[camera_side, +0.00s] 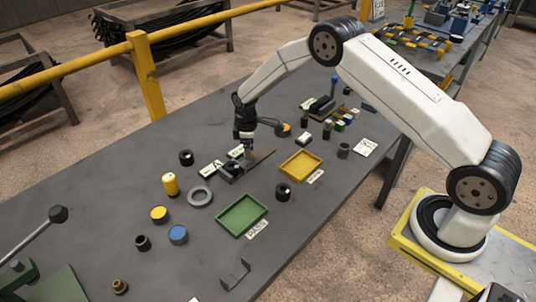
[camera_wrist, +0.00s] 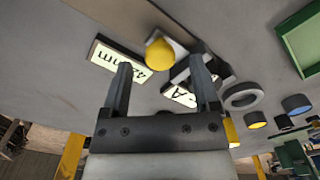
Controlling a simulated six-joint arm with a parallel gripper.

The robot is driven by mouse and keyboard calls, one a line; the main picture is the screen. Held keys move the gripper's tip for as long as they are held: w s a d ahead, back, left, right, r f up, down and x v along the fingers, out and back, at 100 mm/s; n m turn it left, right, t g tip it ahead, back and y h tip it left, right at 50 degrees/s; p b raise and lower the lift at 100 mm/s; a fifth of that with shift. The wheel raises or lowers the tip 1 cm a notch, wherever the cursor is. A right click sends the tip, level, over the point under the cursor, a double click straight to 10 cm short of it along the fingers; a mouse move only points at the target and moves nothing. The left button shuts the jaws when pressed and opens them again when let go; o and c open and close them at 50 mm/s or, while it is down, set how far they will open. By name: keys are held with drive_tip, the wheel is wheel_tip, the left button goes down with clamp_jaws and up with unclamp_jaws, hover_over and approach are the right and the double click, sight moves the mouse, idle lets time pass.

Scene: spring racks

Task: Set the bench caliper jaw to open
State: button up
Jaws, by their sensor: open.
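The bench caliper, as far as I can tell, is the dark and metal fixture (camera_side: 232,169) on the grey bench, directly under my gripper (camera_side: 245,153). In the wrist view its grey and dark parts (camera_wrist: 183,72) show behind a rounded yellow knob (camera_wrist: 160,55). My gripper (camera_wrist: 160,68) is open, with the knob showing between its fingertips; I see no contact. The right finger covers part of the fixture. A "42mm" sign (camera_wrist: 118,60) and an "A" sign (camera_wrist: 179,95) stand beside it. The jaw's setting cannot be told.
A grey ring (camera_side: 200,196) and a yellow cylinder (camera_side: 170,184) stand left of the fixture. A green tray (camera_side: 222,230) and a yellow tray (camera_side: 283,171) lie nearer the front edge.

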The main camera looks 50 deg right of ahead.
drive_tip(key=shift+f, duration=0.75)
clamp_jaws()
idle(1.0)
